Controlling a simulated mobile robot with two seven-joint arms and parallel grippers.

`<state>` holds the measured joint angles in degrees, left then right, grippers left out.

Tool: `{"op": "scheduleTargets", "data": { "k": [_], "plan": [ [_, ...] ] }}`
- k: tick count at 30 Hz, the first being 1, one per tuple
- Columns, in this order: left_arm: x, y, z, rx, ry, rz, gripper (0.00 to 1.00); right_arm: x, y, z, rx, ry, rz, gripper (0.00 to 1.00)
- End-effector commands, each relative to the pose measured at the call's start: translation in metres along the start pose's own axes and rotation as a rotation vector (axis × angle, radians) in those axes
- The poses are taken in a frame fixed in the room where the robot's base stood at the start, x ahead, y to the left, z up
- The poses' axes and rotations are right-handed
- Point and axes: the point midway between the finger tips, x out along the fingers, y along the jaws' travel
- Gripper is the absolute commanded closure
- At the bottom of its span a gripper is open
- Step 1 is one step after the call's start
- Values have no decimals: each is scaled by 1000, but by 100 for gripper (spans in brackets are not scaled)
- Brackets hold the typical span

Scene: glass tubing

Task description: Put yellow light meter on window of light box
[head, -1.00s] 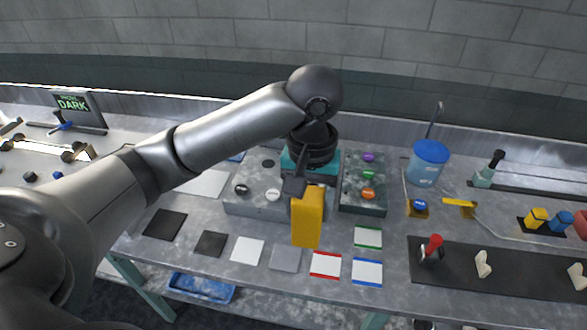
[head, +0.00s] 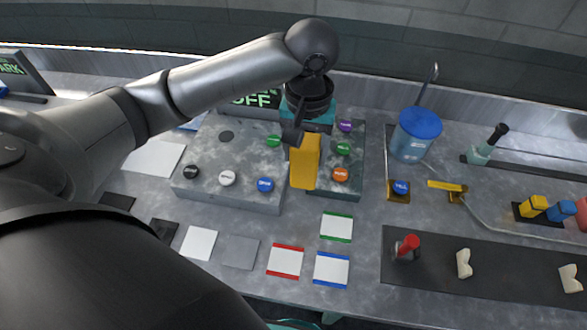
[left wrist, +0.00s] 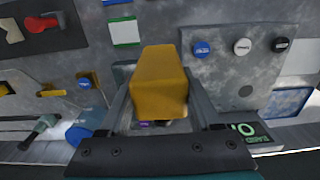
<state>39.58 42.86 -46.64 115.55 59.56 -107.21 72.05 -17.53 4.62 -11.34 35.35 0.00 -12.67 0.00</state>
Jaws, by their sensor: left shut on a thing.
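The yellow light meter (head: 304,164) is an upright yellow block in the head view, held in my left gripper (head: 296,138). It also fills the middle of the left wrist view (left wrist: 160,82), with a finger on each side. A wide grey box (head: 215,165) with black, white, blue and green buttons lies to the left of the meter; I take it as the light box. A dark round spot (head: 226,136) on its top may be the window, and it is uncovered. The meter appears above the gap between this box and a narrower grey box. My right gripper is not in view.
The narrower box (head: 349,132) has purple, green and orange buttons. A blue-lidded beaker (head: 415,135) stands to the right. Flat coloured cards, including a red-edged one (head: 285,261), lie in front. A dark mat (head: 434,277) holds a red-handled item. A green-lettered sign (head: 256,99) stands behind.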

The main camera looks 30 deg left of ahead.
Motion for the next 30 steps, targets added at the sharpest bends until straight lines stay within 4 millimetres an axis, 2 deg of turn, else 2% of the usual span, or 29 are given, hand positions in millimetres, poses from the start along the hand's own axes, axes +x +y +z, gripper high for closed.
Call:
{"op": "scheduleTargets", "data": {
  "k": [1, 3, 9, 16, 24, 30],
  "plan": [
    [17, -1, 1, -1, -4, -2, 100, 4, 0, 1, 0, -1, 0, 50],
    [36, -1, 0, -2, -3, -2, 100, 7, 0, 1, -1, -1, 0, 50],
    [81, 0, 0, -1, -1, -1, 100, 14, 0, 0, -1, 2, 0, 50],
    [102, 0, 0, 0, 0, 0, 100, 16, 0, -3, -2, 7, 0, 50],
    [138, 0, -1, 0, 2, 1, 100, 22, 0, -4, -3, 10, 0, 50],
    [140, 0, -1, 1, 3, 1, 100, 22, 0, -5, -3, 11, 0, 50]
  ]
}}
